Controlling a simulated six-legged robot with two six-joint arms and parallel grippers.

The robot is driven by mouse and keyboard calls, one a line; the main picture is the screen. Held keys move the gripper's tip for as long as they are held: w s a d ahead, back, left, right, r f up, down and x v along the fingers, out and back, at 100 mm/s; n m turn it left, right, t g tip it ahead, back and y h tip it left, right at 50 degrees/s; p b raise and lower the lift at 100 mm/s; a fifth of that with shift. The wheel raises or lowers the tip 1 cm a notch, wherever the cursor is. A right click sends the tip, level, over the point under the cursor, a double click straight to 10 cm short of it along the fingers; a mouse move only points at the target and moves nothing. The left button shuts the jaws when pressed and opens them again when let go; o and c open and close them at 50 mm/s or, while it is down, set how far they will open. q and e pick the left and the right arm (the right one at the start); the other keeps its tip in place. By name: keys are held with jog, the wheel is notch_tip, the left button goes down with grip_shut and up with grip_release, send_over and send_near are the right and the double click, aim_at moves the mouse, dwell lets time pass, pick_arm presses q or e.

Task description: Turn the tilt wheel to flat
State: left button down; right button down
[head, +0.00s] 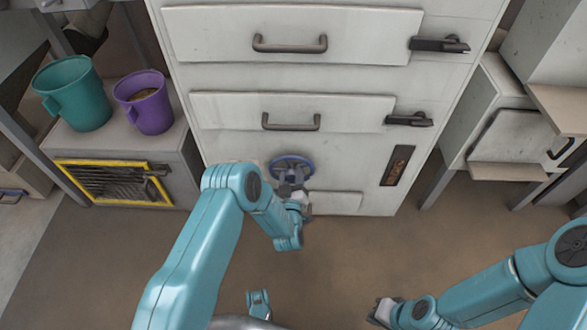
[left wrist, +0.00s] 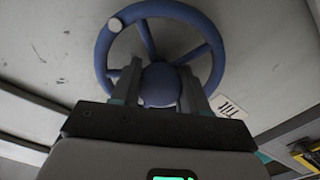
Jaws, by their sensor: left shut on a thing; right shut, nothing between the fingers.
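The tilt wheel (head: 291,165) is a blue spoked handwheel low on the front of the pale cabinet. In the left wrist view the blue wheel (left wrist: 214,48) shows its rim, several spokes, a round hub and a pale knob at the upper left of the rim. My left gripper (head: 291,182) is at the wheel, and in the left wrist view its two fingers (left wrist: 160,85) stand on either side of the hub, shut on it. The lower part of the rim is hidden behind the gripper. My right gripper (head: 378,312) is shut and empty, low above the floor, away from the wheel.
The cabinet has two drawers with handles (head: 290,44) and dark latches (head: 438,45). A dark panel with orange marks (head: 397,166) is right of the wheel. A green mug (head: 72,95) and a purple mug (head: 145,102) stand on a box at left. Brown floor (head: 340,255) is open in front.

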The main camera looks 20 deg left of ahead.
pick_arm(q)
jog(key=shift+n, duration=0.5)
jog(key=n, duration=0.2)
jog(key=shift+w+d+n, duration=0.1)
jog(key=shift+n, duration=0.3)
jog(key=n, duration=0.3)
jog(key=shift+n+b, duration=0.3)
jog(key=shift+b, duration=0.05)
jog(key=n, duration=0.3)
jog(key=shift+n, duration=0.3)
jog(key=n+b, duration=0.1)
jog(key=n, duration=0.4)
jog(key=shift+n, duration=0.3)
jog(key=n, duration=0.4)
jog(key=shift+r+n+b, duration=0.1)
jog(key=shift+n+b, duration=0.2)
jog(key=shift+n, duration=0.1)
pick_arm(e)
jog(key=shift+w+d+f, duration=0.1)
jog(key=shift+w+f, duration=0.95)
jog(key=shift+f, duration=0.05)
pick_arm(q)
jog(key=shift+n, duration=0.3)
jog(key=c, duration=0.6)
grip_release()
